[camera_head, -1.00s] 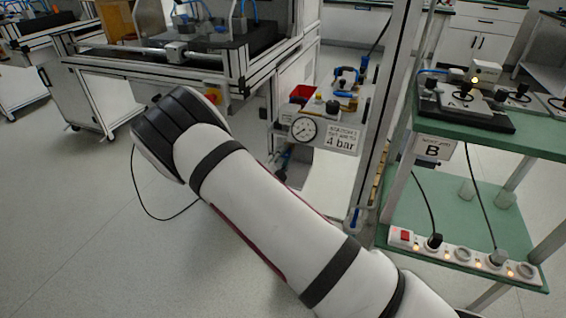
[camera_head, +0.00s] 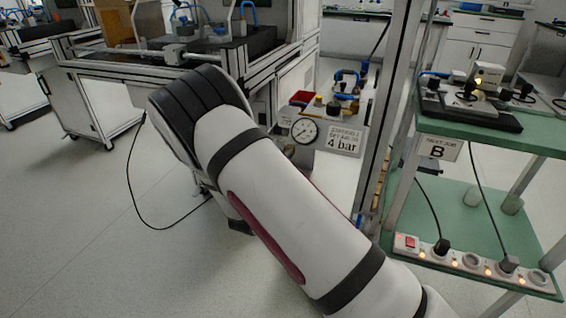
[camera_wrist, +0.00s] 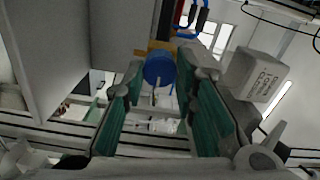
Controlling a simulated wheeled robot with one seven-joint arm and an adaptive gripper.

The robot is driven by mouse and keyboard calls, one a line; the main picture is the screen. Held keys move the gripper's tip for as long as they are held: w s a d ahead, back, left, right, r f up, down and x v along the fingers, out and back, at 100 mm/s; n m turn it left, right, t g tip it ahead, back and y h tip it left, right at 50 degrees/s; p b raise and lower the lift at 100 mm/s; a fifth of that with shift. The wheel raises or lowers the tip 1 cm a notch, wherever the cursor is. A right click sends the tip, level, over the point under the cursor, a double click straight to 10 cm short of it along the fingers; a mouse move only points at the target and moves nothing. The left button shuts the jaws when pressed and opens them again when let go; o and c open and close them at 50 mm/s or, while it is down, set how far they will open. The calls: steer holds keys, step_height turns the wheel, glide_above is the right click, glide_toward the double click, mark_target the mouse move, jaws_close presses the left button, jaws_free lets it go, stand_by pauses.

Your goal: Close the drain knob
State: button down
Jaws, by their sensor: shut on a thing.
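The drain knob is a blue round knob (camera_wrist: 158,68), in the upper middle of the wrist view. My gripper (camera_wrist: 161,75) has its two green-padded fingers on either side of the knob and is shut on it at the fingertips. The knob's far side and what it is mounted on are mostly hidden. In the head view my own arm covers the gripper and the knob, so neither shows there.
A pressure gauge (camera_head: 305,131) and a 4 bar sign (camera_head: 345,139) are on the unit behind my arm. A green-shelved bench (camera_head: 500,135) with a power strip (camera_head: 470,262) stands at the right. A framed cabinet (camera_head: 110,95) is at the left. Floor at lower left is clear apart from a cable.

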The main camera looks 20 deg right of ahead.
steer(key=c, duration=1.3)
jaws_free()
steer(key=v, duration=1.2)
